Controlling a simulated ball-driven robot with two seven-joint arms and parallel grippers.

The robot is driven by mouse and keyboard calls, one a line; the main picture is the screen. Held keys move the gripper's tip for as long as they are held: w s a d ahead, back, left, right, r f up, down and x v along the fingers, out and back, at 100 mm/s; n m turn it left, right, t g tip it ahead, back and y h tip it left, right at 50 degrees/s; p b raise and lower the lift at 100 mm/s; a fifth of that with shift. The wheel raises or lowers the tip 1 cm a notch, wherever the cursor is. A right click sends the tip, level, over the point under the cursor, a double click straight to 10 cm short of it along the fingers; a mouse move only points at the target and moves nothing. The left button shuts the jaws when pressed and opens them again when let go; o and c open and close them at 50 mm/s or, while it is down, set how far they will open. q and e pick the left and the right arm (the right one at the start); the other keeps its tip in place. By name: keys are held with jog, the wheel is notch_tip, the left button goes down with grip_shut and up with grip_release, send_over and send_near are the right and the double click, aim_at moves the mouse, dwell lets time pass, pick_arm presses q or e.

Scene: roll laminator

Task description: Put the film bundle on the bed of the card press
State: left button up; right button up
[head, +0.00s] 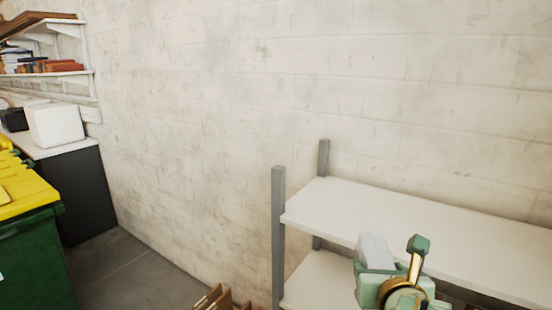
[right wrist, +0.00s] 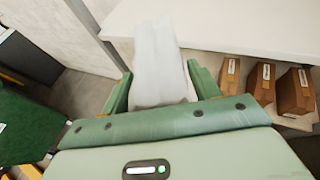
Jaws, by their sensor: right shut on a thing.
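The film bundle (right wrist: 157,55) is a whitish, translucent, elongated pack. My right gripper (right wrist: 160,74) is shut on it, with one green finger on each side in the right wrist view. The bundle's far end sticks out past the fingertips. In the head view the film bundle (head: 374,250) shows as a pale piece beside my right gripper (head: 384,274), low and right of centre, in front of the shelf rack. I see no card press or bed in either view. My left gripper is not in view.
A rack with white shelves (head: 420,228) and grey posts stands against the wall. Brown boxes (right wrist: 262,84) sit on its lower shelf. At left are a green bin with a yellow lid (head: 30,194), a dark cabinet (head: 77,195) and a white box (head: 55,124).

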pick_arm(q)
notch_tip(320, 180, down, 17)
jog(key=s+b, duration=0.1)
jog(key=b, duration=1.3)
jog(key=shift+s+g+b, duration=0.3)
jog(key=shift+b, duration=0.05)
pick_arm(e)
jog(key=s+f+y, duration=0.1)
jog(key=s+f, duration=0.1)
jog(key=f, duration=0.8)
jog(key=s+d+f+n, duration=0.1)
jog(key=s+f, duration=0.1)
jog(key=f, duration=0.9)
jog(key=shift+f+n+y, duration=0.2)
jog(key=shift+n+y, duration=0.1)
jog(key=shift+y, duration=0.1)
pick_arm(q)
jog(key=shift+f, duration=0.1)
pick_arm(e)
jog(key=shift+d, duration=0.1)
